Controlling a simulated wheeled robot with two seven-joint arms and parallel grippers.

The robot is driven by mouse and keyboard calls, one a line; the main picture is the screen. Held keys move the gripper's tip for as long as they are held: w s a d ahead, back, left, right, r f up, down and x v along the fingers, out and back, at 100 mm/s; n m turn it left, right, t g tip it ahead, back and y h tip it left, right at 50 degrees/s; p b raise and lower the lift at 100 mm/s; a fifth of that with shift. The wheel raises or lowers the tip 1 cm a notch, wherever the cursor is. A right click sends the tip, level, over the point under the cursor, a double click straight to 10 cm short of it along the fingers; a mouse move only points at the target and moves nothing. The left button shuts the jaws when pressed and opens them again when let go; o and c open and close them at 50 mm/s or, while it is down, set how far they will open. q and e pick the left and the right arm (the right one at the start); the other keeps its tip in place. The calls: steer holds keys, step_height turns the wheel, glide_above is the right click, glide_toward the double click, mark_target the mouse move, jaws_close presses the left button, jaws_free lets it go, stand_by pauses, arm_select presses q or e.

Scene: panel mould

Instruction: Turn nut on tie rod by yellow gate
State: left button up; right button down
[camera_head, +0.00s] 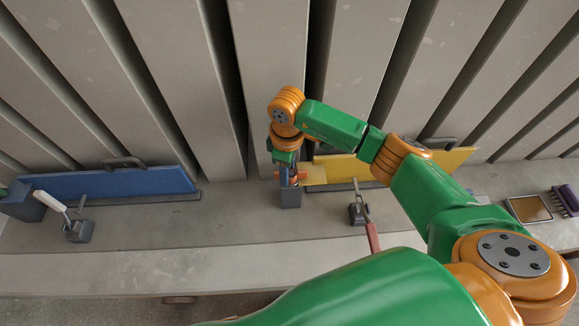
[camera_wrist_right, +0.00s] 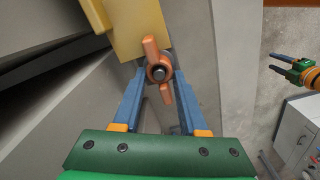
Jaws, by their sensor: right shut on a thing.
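The yellow gate (camera_head: 440,163) stands on the ledge against the grey panels, right of centre in the head view. It also shows at the top of the right wrist view (camera_wrist_right: 138,28). An orange wing nut (camera_wrist_right: 150,48) sits around the grey end of the tie rod (camera_wrist_right: 159,73) by the gate. My right gripper (camera_head: 289,176) is at the gate's left end, its blue fingers (camera_wrist_right: 158,90) shut on the wing nut, one on each side. My left gripper (camera_wrist_right: 276,64) shows at the right of the wrist view, its fingers apart and empty.
A blue gate (camera_head: 110,183) stands at left. A white-handled clamp (camera_head: 78,231) and a red-handled clamp (camera_head: 357,213) sit on the ledge. The ledge between the gates is mostly clear.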

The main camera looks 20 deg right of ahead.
steer(key=shift+d+m, duration=0.15)
steer(key=shift+m, duration=0.25)
steer(key=shift+s+f+m, duration=0.1)
steer(key=shift+m, duration=0.5)
steer(key=shift+a+m, duration=0.2)
steer(key=shift+m, duration=0.4)
steer(key=shift+w+d+m, duration=0.2)
steer(key=shift+d+m, duration=0.1)
steer(key=shift+m, duration=0.3)
steer(key=shift+c, duration=2.4)
jaws_free()
steer(key=shift+o, duration=1)
steer(key=shift+s+d, duration=0.1)
steer(key=shift+d, duration=0.2)
